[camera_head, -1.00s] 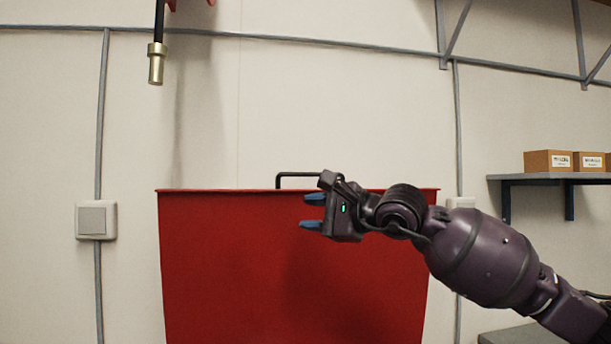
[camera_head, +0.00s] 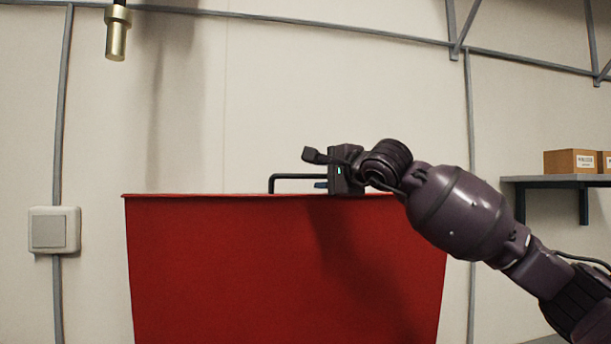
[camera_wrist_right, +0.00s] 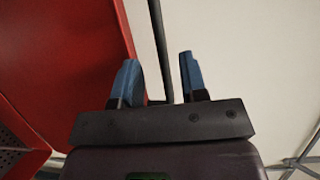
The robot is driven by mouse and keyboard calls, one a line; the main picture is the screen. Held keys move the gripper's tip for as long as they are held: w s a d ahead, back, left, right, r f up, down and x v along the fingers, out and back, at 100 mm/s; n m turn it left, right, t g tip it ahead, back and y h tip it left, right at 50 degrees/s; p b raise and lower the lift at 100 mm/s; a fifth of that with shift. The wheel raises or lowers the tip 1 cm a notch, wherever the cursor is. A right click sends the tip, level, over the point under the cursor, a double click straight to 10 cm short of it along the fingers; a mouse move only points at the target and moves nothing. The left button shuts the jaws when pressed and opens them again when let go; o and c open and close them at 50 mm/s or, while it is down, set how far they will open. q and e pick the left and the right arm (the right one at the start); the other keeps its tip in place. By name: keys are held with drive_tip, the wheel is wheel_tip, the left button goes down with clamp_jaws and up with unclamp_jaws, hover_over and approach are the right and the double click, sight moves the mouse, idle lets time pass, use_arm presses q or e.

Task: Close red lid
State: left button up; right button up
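The red lid (camera_head: 240,265) stands raised and fills the lower middle of the head view. It also shows at the left of the right wrist view (camera_wrist_right: 80,55). A black bar handle (camera_head: 290,177) sticks up at its top edge. My right gripper (camera_head: 321,184) is at the handle's right end, its fingertips partly hidden behind the lid edge. In the right wrist view, its two blue fingers (camera_wrist_right: 158,72) are apart, with the handle bar (camera_wrist_right: 160,45) between them; I see gaps on both sides. My left gripper is not in view.
A brass-tipped black rod (camera_head: 117,35) hangs at the upper left. A white switch (camera_head: 54,230) and grey pipes are on the wall behind. A shelf (camera_head: 545,180) with cardboard boxes (camera_head: 570,162) is at the right. The wall area above the lid is clear.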

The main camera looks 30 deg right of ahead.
sight(307, 176)
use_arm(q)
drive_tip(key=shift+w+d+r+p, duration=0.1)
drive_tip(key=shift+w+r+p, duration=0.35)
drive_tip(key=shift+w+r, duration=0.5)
use_arm(e)
drive_tip(key=w, duration=0.4)
drive_tip(key=w+a, duration=0.1)
drive_tip(key=w, duration=0.2)
drive_tip(key=shift+f, duration=0.2)
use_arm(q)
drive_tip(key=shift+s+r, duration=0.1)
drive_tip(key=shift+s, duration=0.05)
use_arm(e)
drive_tip(key=c, duration=0.7)
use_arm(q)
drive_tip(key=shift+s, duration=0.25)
use_arm(e)
clamp_jaws()
